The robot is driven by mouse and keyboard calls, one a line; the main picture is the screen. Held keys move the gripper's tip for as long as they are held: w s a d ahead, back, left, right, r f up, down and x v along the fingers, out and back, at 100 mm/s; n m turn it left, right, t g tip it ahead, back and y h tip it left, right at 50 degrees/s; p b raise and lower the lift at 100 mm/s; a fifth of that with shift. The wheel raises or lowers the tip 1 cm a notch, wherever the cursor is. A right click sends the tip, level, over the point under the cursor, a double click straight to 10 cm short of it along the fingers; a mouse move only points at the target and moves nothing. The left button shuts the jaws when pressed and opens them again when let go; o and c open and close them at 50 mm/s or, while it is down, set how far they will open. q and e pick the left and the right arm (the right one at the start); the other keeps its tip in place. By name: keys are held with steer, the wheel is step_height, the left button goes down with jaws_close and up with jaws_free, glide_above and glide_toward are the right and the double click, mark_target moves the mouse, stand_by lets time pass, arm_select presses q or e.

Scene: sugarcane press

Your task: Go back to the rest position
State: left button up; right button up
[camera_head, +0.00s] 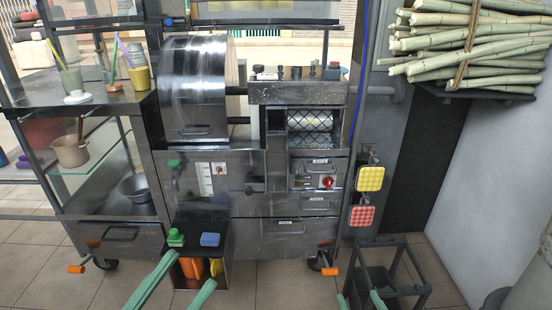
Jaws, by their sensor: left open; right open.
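My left gripper (194,267) shows at the bottom, left of centre, as two green fingers spread apart. It is open with nothing seen between the fingers, and in the picture it overlaps the low black shelf in front of the press. My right gripper (357,294) shows only as two green fingertips at the bottom edge, right of centre. It is open, and its fingertips overlap the left part of a dark cart frame. The rest of both arms is out of view. The steel sugarcane press (245,205) stands ahead of both grippers.
A bundle of sugarcane (465,45) lies on a high shelf at right. The dark cart (405,291) stands at lower right. Tiled floor (285,292) is clear between the grippers.

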arm_select(q)
steer(key=w+a+f+n+g+y, duration=0.25)
steer(key=f+y, duration=0.35)
steer(key=f, duration=0.7)
steer(key=w+a+f+n+g+y, duration=0.2)
steer(key=w+a+f+n+y, duration=0.3)
steer(key=f, duration=0.9)
steer(key=d+r+n+t+y, duration=0.3)
steer(key=n, duration=0.1)
arm_select(e)
steer(key=s+a+r+n+y+p, duration=0.2)
steer(key=s+a+r+n+y, duration=0.15)
steer(key=s+r, duration=0.5)
arm_select(q)
steer(key=s+a+n+g+y+p, duration=0.1)
steer(key=s+g+p, duration=0.6)
steer(key=p, duration=1.3)
steer(key=shift+s+a+r+n+y, duration=0.4)
steer(key=shift+s+n+y, duration=0.1)
steer(key=shift+s+n, duration=0.4)
arm_select(e)
steer(key=s+d+f+m+g+h, duration=0.1)
steer(key=s+d+m+g+h, duration=0.1)
steer(key=s+g, duration=0.3)
steer(key=s, duration=0.3)
steer(key=shift+s+f+g, duration=0.25)
steer(key=shift+s+g, duration=0.05)
